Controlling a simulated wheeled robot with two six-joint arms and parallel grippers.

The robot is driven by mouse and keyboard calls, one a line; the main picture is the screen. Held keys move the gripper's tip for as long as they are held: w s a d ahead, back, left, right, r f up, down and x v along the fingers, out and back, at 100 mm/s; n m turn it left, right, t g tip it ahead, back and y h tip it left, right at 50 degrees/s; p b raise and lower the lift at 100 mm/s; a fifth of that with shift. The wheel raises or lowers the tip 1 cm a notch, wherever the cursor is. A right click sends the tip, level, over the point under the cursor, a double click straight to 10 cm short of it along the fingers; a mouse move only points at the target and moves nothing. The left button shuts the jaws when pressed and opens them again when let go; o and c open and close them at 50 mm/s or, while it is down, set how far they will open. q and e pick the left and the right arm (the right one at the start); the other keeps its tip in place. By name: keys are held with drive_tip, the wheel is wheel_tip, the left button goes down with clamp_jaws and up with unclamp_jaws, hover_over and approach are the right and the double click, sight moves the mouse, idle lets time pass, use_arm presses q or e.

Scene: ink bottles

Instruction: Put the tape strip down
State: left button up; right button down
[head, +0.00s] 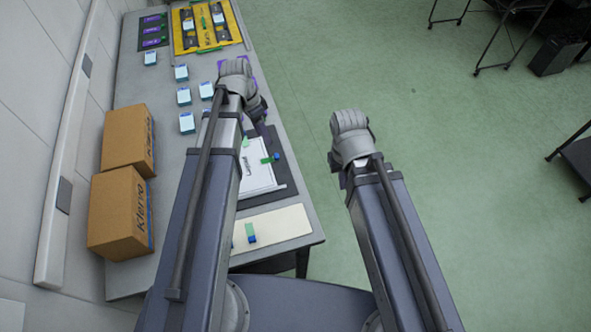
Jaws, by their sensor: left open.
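Several small green tape strips show. One green strip with a blue end (250,230) lies on the cream board at the table's near end. Another green and blue strip (269,159) is at the edge of the white labelled sheet on the dark mat, with a small green piece (245,142) at the sheet's far end. My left gripper (245,88) is over the table beyond the mat; it is open, and its fingertips are mostly hidden by the wrist. No strip is visible in it. My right gripper (349,132) is over the floor right of the table, its jaws hidden.
Two cardboard boxes (118,212) stand along the wall side of the grey table (120,285). Several small white and blue cartons (184,96) stand mid-table. A yellow tray (185,42) and a dark panel with purple labels (153,30) are at the far end.

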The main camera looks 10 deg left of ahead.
sight(245, 143)
use_arm(q)
drive_tip(key=s+d+n+y, duration=0.3)
drive_tip(key=s+d+n, duration=0.2)
drive_tip(key=s+d, duration=0.8)
drive_tip(key=shift+f+y, duration=0.15)
drive_tip(key=shift+y, duration=0.15)
drive_tip(key=shift+s, duration=0.1)
